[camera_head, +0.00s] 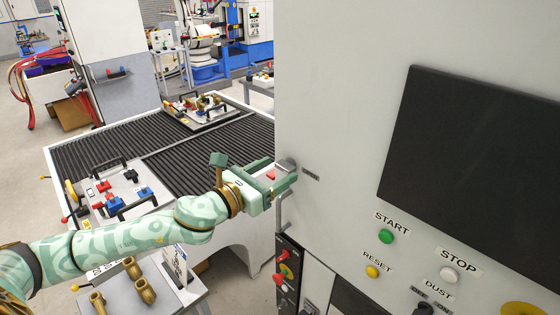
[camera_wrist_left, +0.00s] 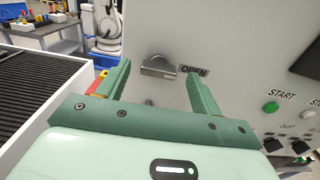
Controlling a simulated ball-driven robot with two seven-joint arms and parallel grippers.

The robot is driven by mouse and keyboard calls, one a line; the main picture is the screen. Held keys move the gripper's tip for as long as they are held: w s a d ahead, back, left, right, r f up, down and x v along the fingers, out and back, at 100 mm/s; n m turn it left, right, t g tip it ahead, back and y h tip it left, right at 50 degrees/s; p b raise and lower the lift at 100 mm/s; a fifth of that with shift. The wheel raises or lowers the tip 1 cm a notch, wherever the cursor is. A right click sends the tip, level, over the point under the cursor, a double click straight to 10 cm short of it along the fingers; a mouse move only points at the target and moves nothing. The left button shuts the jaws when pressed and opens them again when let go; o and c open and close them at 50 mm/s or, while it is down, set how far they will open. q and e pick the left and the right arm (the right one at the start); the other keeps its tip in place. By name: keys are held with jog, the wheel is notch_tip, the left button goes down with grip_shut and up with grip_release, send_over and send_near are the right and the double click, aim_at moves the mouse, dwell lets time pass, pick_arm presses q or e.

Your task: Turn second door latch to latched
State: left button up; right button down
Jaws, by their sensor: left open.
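A grey metal door latch (camera_wrist_left: 158,66) sits on the pale machine door, with a label reading OPEN (camera_wrist_left: 194,71) beside it on the right. In the left wrist view the latch lever lies roughly level, pointing toward the label. In the head view the latch (camera_head: 286,164) shows at the door's left edge, partly hidden by my left gripper (camera_head: 284,171). That gripper is open; in the left wrist view its fingers (camera_wrist_left: 158,73) frame the latch from either side. I cannot tell whether they touch it. My right gripper is not in view.
A grey door handle (camera_head: 280,212) stands just below the latch. START (camera_head: 386,236) and STOP (camera_head: 449,275) buttons and a dark screen (camera_head: 470,165) are on the machine to the right. A ribbed black-topped table (camera_head: 200,160) with fixtures stands left, behind my arm.

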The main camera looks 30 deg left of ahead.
aim_at(286, 166)
pick_arm(q)
jog(key=shift+x, duration=1.15)
jog(key=c, duration=1)
